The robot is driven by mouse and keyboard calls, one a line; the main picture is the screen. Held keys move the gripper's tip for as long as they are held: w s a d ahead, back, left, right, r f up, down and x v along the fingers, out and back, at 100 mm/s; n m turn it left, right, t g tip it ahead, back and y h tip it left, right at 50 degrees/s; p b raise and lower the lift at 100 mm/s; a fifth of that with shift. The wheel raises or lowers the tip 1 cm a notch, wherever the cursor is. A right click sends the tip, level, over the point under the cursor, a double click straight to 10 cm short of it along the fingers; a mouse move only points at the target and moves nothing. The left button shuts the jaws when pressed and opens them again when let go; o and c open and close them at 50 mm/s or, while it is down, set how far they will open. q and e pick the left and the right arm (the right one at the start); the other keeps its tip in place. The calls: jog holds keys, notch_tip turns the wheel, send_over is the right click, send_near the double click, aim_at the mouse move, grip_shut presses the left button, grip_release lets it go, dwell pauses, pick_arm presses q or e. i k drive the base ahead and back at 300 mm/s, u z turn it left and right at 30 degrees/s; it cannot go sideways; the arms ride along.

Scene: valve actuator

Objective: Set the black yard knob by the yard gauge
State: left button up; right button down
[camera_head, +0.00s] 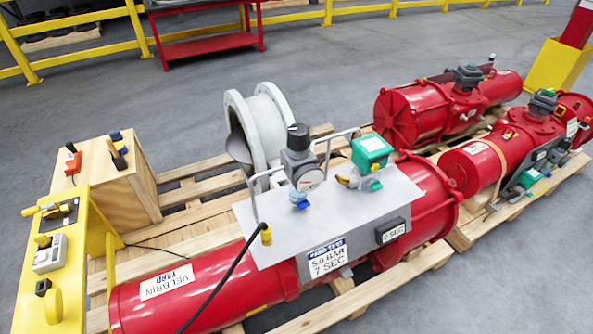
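The black knob (298,137) sits upright on top of a grey regulator body (300,163) on a metal plate. The round white-faced gauge (310,181) is on the regulator's front, just below the knob. Its needle is too small to read. The plate (270,222) lies on a large red cylinder (215,297) labelled "VELBRIN YARD". A card (328,259) on the plate's front edge reads "5.0 BAR 7 SEC". A small dark box (394,231) beside it seems to read "0 SEC". Neither of my grippers is in view.
A green-topped valve (371,153) and bent metal tubes stand close to the knob. A black cable (216,287) runs down from the plate. A yellow stand (65,275) with devices and a wooden crate (103,183) are left. More red actuators (440,108) lie right.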

aim_at(298, 133)
jog(key=u, duration=0.6)
jog(key=i, duration=0.85)
jog(key=u, duration=0.15)
